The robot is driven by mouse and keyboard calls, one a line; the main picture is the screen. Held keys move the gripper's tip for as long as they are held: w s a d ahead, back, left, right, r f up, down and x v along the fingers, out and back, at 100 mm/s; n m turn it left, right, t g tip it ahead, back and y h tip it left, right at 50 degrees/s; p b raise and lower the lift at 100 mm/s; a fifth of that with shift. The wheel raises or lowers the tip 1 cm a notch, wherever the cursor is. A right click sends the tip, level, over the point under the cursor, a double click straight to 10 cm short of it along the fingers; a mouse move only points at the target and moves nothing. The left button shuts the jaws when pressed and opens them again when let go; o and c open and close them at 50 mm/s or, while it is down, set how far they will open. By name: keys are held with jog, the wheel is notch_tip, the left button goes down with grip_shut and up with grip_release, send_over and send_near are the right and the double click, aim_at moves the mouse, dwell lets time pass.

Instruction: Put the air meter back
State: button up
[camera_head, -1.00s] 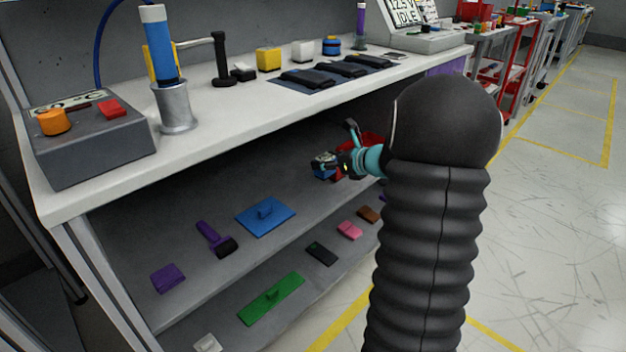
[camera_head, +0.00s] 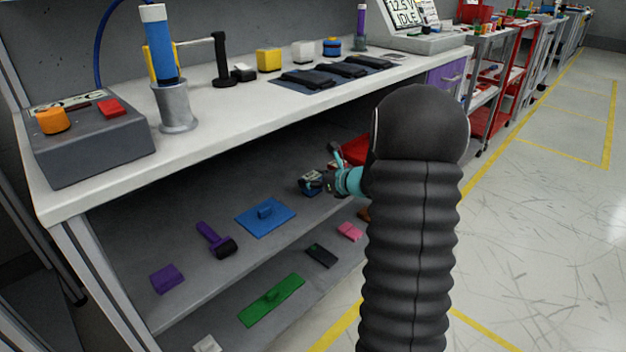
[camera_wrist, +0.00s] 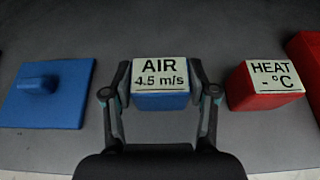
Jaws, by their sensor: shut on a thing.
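The air meter (camera_wrist: 160,85) is a blue block with a pale face reading "AIR 4.5 m/s". In the wrist view my gripper (camera_wrist: 161,92) has one finger on each side of it and is shut on it. In the head view the air meter (camera_head: 311,182) shows small at the tip of my gripper (camera_head: 324,183), over the upper of the shelves under the bench. The meter looks at or very near the shelf surface; I cannot tell whether it touches. My arm hides part of the shelf to the right.
A blue plate with a raised grip (camera_wrist: 48,92) lies left of the meter, and a red heat meter (camera_wrist: 265,85) stands close on its right. The bench top (camera_head: 215,115) overhangs the shelf. A purple tool (camera_head: 216,240) lies further left on the shelf.

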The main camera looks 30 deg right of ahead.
jog(key=shift+f, duration=0.2)
jog(key=o, duration=1.3)
jog(key=shift+r, duration=0.15)
